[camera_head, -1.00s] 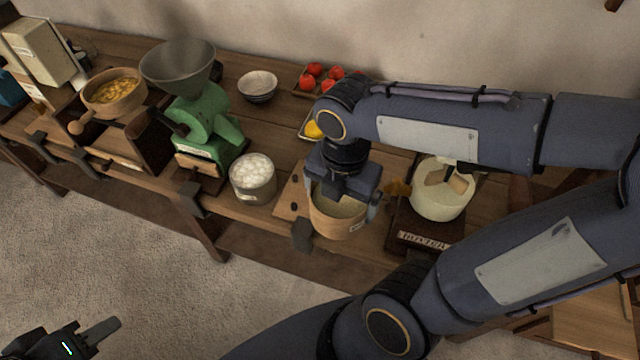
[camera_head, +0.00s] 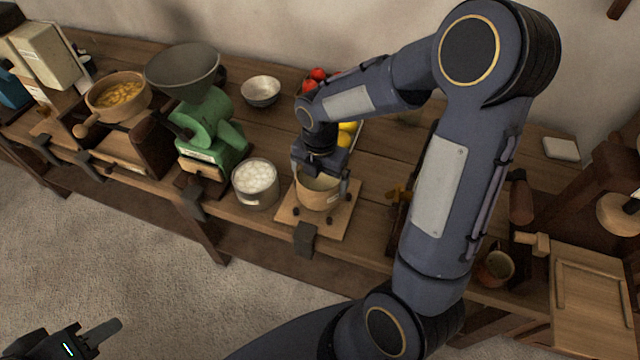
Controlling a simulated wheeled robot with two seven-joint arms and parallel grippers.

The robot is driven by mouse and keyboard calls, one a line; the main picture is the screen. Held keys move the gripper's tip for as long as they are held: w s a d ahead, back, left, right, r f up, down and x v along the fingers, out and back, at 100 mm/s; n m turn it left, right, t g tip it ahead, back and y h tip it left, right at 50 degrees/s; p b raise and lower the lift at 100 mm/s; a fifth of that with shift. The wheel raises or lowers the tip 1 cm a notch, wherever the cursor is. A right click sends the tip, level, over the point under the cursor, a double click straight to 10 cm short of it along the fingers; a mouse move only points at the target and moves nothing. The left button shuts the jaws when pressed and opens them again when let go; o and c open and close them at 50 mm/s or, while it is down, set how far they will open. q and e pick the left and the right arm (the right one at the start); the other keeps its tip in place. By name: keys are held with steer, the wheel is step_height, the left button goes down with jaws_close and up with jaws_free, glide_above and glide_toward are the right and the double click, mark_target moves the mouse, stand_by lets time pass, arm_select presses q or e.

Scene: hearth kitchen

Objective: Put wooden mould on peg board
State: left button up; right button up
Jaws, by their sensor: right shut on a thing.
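The wooden mould (camera_head: 316,198) is a round, pale wooden ring or tub with a small label on its side. My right gripper (camera_head: 322,178) is shut on it from above, at its rim. The mould is upright over the middle of the peg board (camera_head: 322,226), a flat square of wood with dark pegs around the mould. I cannot tell whether the mould touches the board or is slightly above it. My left gripper (camera_head: 92,336) is at the lower left, over the floor and away from the table; only one finger shows clearly.
A pot of white balls (camera_head: 256,183) stands close to the left of the board. A green grinder (camera_head: 208,125) and a white bowl (camera_head: 261,91) are further left and back. Yellow and red fruit (camera_head: 317,74) lie behind my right arm. A dark clamp (camera_head: 305,238) grips the front edge.

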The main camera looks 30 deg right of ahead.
mark_target(320, 187)
steer(key=shift+f, duration=1.5)
steer(key=shift+f, duration=0.15)
steer(key=o, duration=1)
